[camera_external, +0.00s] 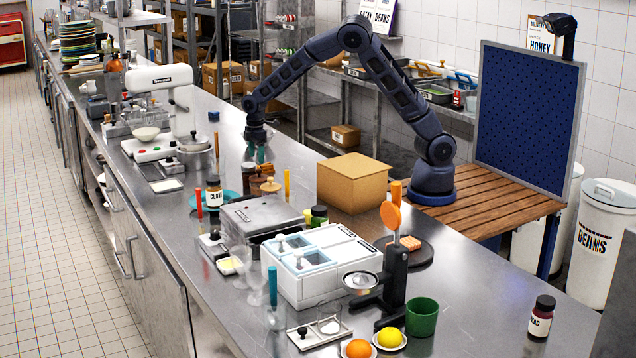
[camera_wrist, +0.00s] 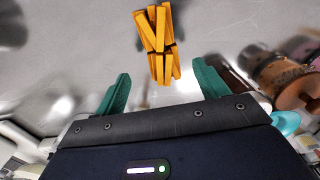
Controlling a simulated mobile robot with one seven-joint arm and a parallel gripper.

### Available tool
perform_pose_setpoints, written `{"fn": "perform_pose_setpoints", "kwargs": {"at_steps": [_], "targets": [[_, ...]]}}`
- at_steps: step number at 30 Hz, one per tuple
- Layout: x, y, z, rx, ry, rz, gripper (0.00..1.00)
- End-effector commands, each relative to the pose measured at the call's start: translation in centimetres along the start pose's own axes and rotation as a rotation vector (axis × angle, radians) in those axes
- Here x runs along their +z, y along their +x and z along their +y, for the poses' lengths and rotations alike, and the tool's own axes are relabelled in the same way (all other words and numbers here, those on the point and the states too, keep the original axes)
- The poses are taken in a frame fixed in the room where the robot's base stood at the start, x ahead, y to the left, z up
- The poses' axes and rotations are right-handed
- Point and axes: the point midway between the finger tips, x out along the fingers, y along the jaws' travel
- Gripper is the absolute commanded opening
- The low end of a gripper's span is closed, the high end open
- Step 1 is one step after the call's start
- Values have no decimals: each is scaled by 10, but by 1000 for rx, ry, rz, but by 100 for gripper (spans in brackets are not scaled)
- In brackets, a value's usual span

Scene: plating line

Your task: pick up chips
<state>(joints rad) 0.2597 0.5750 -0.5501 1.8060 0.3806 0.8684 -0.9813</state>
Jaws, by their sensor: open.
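The chips (camera_wrist: 157,45) are a small stack of orange-yellow sticks, seen in the wrist view on a grey metal surface, ahead of my gripper and roughly centred between its fingers. My gripper (camera_wrist: 161,85) has two teal fingers spread apart with nothing between them. In the outside view my gripper (camera_external: 257,154) points down low over the steel counter (camera_external: 470,290), behind the jars. I cannot make out the chips in that view.
Brown-lidded jars (camera_external: 262,182) stand close in front of my gripper, and they also show at the right of the wrist view (camera_wrist: 295,75). A cardboard box (camera_external: 352,182) stands to the right. A white stand mixer (camera_external: 160,80) is to the left.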

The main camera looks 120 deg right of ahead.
Motion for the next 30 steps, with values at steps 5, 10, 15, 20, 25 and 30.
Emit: {"fn": "perform_pose_setpoints", "kwargs": {"at_steps": [5,10,15,20,25,30], "targets": [[0,10,-1,-1,1,0,73],[0,31,-3,-1,0,-2,73],[0,51,-2,0,0,0,73],[0,54,-2,0,1,1,73],[0,54,-2,0,1,1,59],[0,54,-2,0,1,1,26]]}}
